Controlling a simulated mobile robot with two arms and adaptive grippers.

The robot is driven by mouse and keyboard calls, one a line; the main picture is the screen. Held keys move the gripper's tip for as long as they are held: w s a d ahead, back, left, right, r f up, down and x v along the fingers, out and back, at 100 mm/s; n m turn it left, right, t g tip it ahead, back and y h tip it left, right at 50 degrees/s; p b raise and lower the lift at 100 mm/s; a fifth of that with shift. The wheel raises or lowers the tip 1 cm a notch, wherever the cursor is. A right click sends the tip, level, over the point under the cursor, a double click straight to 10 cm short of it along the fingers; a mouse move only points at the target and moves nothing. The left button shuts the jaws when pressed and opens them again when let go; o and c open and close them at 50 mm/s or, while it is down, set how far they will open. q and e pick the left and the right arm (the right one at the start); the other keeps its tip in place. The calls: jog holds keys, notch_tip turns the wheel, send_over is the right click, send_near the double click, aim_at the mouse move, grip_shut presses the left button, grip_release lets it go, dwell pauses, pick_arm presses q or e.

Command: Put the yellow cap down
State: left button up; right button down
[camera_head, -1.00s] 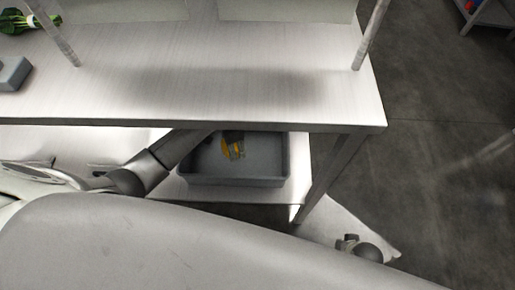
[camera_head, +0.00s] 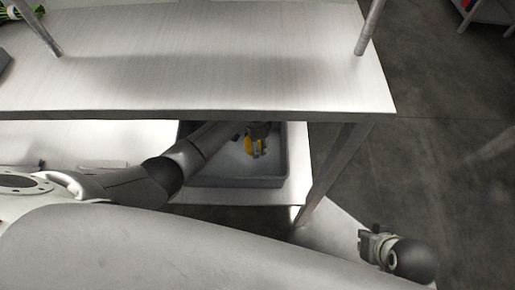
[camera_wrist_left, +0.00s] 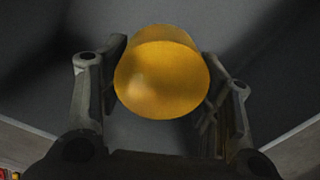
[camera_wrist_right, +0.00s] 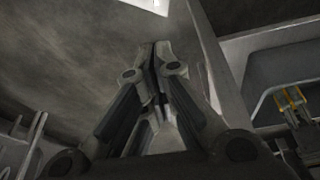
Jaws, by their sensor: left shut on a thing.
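The yellow cap (camera_head: 249,146) is between the fingers of my left gripper (camera_head: 256,150), over the inside of a grey bin (camera_head: 240,182) on the lower shelf. In the left wrist view the round cap (camera_wrist_left: 162,78) sits between both fingers, with the grey bin behind it. I cannot tell whether the cap touches the bin floor. My right gripper (camera_head: 366,242) is away at the lower right of the head view. Its fingertips (camera_wrist_right: 161,50) are together in the right wrist view, with nothing seen between them.
The upper worktop (camera_head: 200,75) overhangs the bin, and my left arm reaches in beneath its front edge. A table leg (camera_head: 335,170) stands just right of the bin. Green leaves (camera_head: 20,13) lie at the far left of the top. Open floor (camera_head: 450,130) is on the right.

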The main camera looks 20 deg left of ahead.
pick_arm(q)
jog(key=shift+w+d+f, duration=0.25)
jog(key=shift+f, duration=0.15)
notch_tip(320, 180, down, 3)
jog(key=shift+r+b, duration=0.15)
jog(key=shift+b, duration=0.7)
pick_arm(e)
jog(key=shift+s, duration=0.2)
pick_arm(q)
jog(key=shift+f, duration=0.7)
pick_arm(e)
jog(key=shift+f, duration=0.25)
pick_arm(q)
jog(key=o, duration=1.1)
jog(key=shift+r, duration=0.1)
